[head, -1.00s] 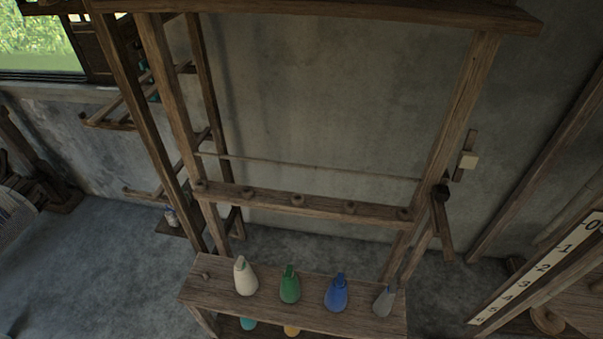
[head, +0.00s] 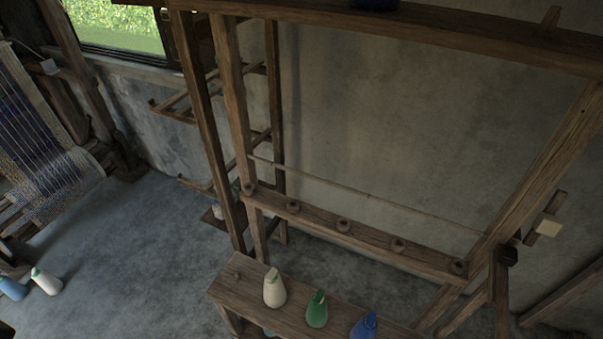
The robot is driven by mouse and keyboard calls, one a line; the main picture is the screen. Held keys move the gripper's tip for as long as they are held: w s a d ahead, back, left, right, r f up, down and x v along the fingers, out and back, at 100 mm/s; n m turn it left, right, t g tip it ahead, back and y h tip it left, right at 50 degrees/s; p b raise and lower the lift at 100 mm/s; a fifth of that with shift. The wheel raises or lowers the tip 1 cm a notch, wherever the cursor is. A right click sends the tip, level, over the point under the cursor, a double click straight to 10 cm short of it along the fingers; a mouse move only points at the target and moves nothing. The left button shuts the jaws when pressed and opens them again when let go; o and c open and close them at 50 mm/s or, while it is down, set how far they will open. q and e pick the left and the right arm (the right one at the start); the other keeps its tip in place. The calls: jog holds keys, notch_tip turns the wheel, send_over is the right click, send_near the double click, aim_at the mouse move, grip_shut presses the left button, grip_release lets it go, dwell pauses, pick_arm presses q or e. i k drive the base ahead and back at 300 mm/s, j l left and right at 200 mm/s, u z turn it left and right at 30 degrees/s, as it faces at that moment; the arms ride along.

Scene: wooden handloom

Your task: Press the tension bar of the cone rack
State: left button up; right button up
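The wooden cone rack stands in the middle and right of the head view, against a grey wall. A thin bar (head: 330,183) runs across its frame, above a rail (head: 370,241) with several round pegs; I cannot tell for sure whether this is the tension bar. A dark block (head: 508,255) is on the right post, with a wooden piece hanging below it. The lower shelf (head: 245,283) carries a cream cone (head: 274,288), a green cone (head: 316,309) and a blue cone (head: 364,326), cut by the picture's lower edge. Neither gripper is in view.
A loom with woven cloth (head: 55,185) stands at the far left. A blue cone (head: 12,288) and a white cone (head: 46,281) are on the floor at lower left. Grey floor (head: 130,250) is clear between loom and rack. A pale block (head: 548,226) is beyond the right post.

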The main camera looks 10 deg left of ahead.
aim_at(502, 322)
jog(key=z, duration=1.3)
jog(key=l+z, duration=0.2)
jog(key=l, duration=0.4)
jog(key=i+l+z, duration=0.2)
jog(key=l, duration=0.35)
